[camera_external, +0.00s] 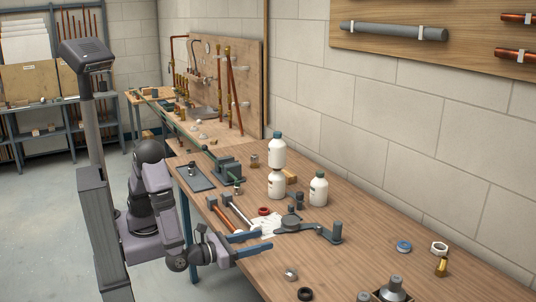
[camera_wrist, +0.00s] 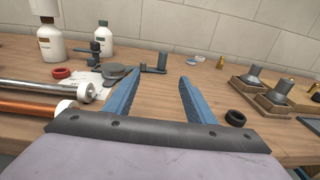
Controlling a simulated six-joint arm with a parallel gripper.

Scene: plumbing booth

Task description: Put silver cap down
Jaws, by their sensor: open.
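A small silver piece (camera_external: 291,273), which looks like the silver cap, rests on the wooden bench near its front edge. It lies to the right of and below my gripper in the external view. I cannot make it out in the wrist view, where the right finger may hide it. My gripper (camera_external: 266,240) has its two blue fingers apart, above the front part of the bench. In the wrist view my gripper (camera_wrist: 160,74) has nothing between its fingers but bare wood.
A black ring (camera_wrist: 235,118) lies right of my gripper, with dark cones in wooden trays (camera_wrist: 275,95) beyond. A silver pipe (camera_wrist: 40,88) and a copper pipe (camera_wrist: 35,108) lie left. White bottles (camera_external: 318,188), a red ring (camera_external: 263,211) and a dark grey tool (camera_external: 290,224) stand farther back.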

